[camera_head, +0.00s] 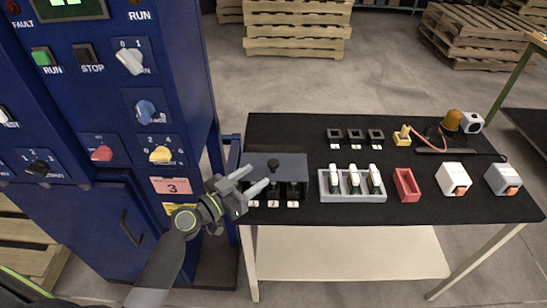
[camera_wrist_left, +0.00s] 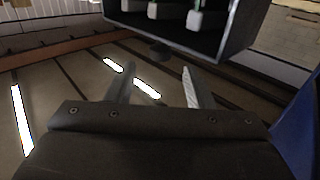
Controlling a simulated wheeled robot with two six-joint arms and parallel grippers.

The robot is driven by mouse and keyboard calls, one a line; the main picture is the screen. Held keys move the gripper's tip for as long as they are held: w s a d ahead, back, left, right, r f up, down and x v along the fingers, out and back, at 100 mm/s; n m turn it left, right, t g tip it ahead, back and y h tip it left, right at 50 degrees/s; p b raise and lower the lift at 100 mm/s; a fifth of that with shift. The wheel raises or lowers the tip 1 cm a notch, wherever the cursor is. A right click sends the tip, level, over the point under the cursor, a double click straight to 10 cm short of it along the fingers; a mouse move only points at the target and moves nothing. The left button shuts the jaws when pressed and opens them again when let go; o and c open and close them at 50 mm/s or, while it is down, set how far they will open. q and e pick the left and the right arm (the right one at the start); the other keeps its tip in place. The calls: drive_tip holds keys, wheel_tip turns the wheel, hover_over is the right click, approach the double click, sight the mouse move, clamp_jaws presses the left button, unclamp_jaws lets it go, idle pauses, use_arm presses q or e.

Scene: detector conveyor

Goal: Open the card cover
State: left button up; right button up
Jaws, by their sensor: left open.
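My right gripper is not in view.
The blue cabinet (camera_head: 184,90) stands close at left. On the black table (camera_head: 300,132) are a grey rack (camera_head: 350,197) with white-topped cards, a red tray (camera_head: 406,186), two white boxes (camera_head: 453,178), black sockets (camera_head: 355,135) and an amber lamp (camera_head: 452,120).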

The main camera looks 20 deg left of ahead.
sight(273, 161)
use_arm(q)
drive_tip(key=p+x, duration=0.1)
drive_tip(key=x, duration=0.6)
drive_tip(key=shift+w+d+f+p, duration=0.1)
drive_tip(key=shift+w+d+p, duration=0.1)
drive_tip(key=shift+w+p, duration=0.15)
drive_tip(key=shift+c, duration=0.5)
clamp_jaws()
